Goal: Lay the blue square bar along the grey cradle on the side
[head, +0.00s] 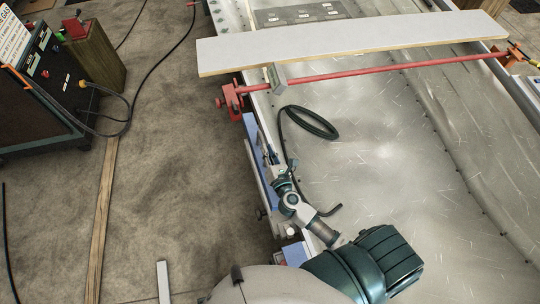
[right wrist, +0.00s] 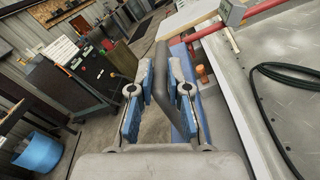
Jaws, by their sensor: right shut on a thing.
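The blue square bar (head: 250,128) lies lengthwise along the left side of the metal hull. Its near end shows blue below my wrist, and its middle is hidden by my right gripper. In the right wrist view the blue bar (right wrist: 180,120) shows behind the fingers. My right gripper (head: 267,153) is over the bar's middle, shut on a dark grey bent handle (right wrist: 160,75) that seems joined to the bar. The grey cradle seems to be the light grey strip (head: 254,165) beside the bar on the hull's side. I cannot tell whether the bar touches it. My left gripper is out of view.
A red clamp bar (head: 370,72) and a pale plank (head: 350,43) cross the hull beyond the gripper. A black hose (head: 310,122) lies coiled on the deck to the right. A dark machine (head: 70,85) stands at left. Floor left of the hull is mostly clear.

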